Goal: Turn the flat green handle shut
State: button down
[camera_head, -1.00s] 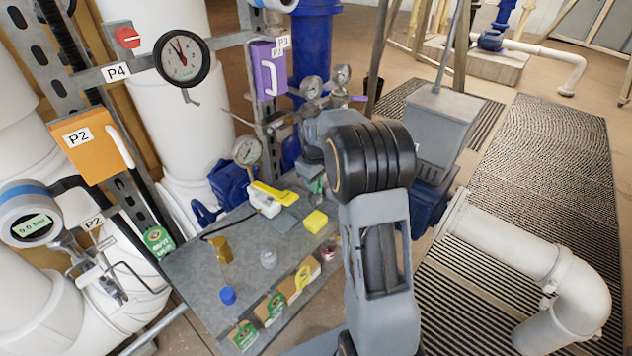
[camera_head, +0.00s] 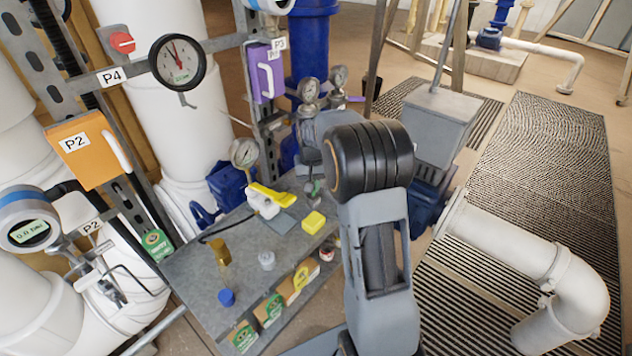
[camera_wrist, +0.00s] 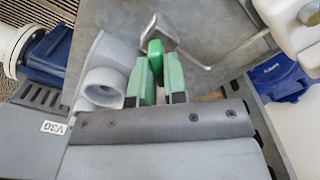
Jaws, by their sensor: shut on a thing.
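In the wrist view, my gripper (camera_wrist: 157,76) has two light green fingers close together. A darker green flat piece, which looks like the green handle (camera_wrist: 155,50), stands between their tips, and the fingers are shut on it. A bent grey metal rod (camera_wrist: 183,42) lies just beyond the tips. The handle's pivot and its valve body are mostly hidden by my gripper. In the head view, my arm's dark joint covers most of the gripper; only a small green patch shows at the bench's far end, so the handle's angle cannot be told there.
The grey bench (camera_head: 190,268) carries a yellow-handled white item (camera_head: 264,199), a yellow block (camera_head: 313,222), a brass piece (camera_head: 220,251) and a blue cap (camera_head: 226,297). Gauges (camera_head: 309,90) stand behind my gripper. A grey box (camera_head: 437,125) and white pipe (camera_head: 510,250) are at right.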

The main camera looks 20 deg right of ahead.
jog(key=m, duration=0.4)
jog(key=shift+w+r+m, duration=0.1)
jog(key=shift+r+m, duration=0.05)
jog(key=shift+m, duration=2.45)
jog(key=c, duration=1.3)
grip_release()
jog(key=shift+a, duration=0.2)
jog(key=shift+o, duration=0.7)
jog(key=shift+d, duration=0.15)
notch_tip(320, 180, up, 14)
jog(key=shift+f, duration=0.2)
